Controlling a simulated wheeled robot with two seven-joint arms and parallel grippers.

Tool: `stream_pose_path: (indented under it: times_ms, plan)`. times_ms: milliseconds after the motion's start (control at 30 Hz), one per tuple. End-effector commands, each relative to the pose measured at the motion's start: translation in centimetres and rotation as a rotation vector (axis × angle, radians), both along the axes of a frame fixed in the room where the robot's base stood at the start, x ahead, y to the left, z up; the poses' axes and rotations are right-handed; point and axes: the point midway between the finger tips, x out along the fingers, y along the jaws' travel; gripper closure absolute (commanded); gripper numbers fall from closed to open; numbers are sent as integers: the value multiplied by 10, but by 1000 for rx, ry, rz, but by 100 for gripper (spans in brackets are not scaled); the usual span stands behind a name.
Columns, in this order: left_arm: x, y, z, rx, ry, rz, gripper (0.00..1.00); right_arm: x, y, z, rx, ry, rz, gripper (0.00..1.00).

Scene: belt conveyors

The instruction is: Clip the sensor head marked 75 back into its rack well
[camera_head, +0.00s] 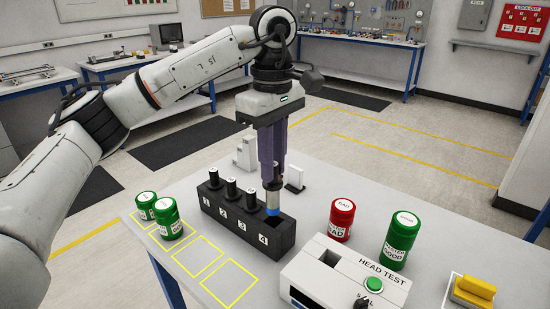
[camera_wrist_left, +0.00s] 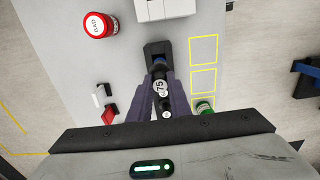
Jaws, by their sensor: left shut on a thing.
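My left gripper (camera_head: 271,184) points down and is shut on the sensor head (camera_head: 272,210), whose lower end shows blue. In the left wrist view the sensor head (camera_wrist_left: 161,87) shows its 75 label between the fingers. The black rack (camera_head: 232,221) has wells numbered 1 to 4; black heads stand in wells 1, 2 and 3. The held head is upright at the opening of well 4, its lower end over or just at the opening; I cannot tell whether it touches. The rack end (camera_wrist_left: 153,48) also shows in the left wrist view. My right gripper is out of view.
The head test box (camera_head: 335,275) stands just right of the rack. A red BAD can (camera_head: 341,220) and a green GOOD can (camera_head: 399,241) are behind it. Green cans (camera_head: 169,219) stand left of the rack. A yellow block (camera_head: 474,291) lies right.

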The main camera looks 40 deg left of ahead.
Motion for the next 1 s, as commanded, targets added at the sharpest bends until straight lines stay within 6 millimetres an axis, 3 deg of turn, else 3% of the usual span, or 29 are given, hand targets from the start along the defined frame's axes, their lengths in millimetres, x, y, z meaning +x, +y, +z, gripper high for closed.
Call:
stream_pose_path:
  times_ms: [33, 167, 1000]
  plan:
    - [0, 0, -9, 0, -1, 0, 100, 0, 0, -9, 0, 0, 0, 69]
    - [0, 0, -14, 0, -2, 0, 100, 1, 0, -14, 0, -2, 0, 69]
    - [1, -1, -19, 0, -2, 0, 100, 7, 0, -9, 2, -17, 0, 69]
